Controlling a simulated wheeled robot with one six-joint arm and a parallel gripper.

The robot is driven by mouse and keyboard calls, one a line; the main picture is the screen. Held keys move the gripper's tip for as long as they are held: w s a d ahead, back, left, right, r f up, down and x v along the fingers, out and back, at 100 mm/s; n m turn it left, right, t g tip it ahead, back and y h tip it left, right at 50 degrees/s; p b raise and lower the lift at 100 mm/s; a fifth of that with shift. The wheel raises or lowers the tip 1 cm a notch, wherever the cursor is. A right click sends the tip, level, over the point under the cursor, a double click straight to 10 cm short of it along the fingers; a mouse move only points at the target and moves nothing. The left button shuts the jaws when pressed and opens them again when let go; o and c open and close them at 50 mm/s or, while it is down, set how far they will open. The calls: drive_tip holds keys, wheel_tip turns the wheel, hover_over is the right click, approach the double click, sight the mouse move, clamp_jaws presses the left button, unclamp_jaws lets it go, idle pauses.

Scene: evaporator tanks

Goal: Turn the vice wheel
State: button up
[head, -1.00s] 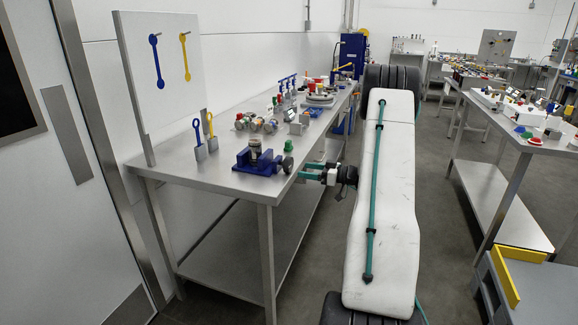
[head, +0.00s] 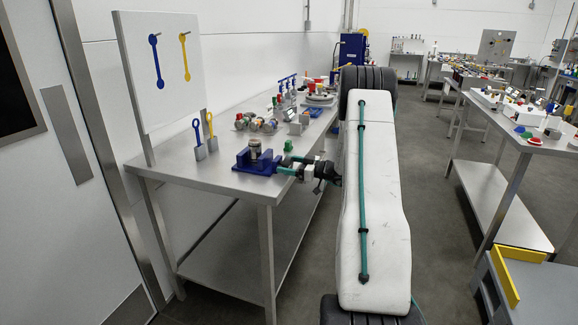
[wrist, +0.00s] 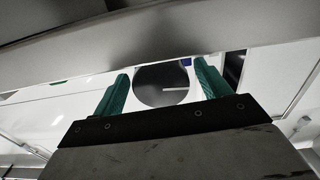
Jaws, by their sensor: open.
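The blue vice (head: 262,163) sits on the front right corner of the steel table, with a dark cylindrical piece (head: 254,147) standing in it. My gripper (head: 283,169) is at the right side of the vice, with its green fingers pointing left toward it. In the wrist view a dark round disc, which looks like the vice wheel (wrist: 150,88), shows between the two open green fingers of my gripper (wrist: 162,80). I cannot tell whether the fingers touch it. In the head view the fingers largely hide the wheel.
The steel table (head: 190,172) carries a blue and a yellow tool in holders (head: 204,146), cans (head: 258,123) and a green-topped item (head: 288,146) close behind my gripper. A white pegboard (head: 160,70) stands at its left.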

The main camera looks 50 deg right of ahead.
drive_tip(key=c, duration=1)
drive_tip(key=shift+m, duration=2.4)
drive_tip(key=o, duration=1)
drive_tip(key=v, duration=0.7)
drive_tip(key=shift+s+d, duration=0.2)
drive_tip(key=shift+s, duration=0.15)
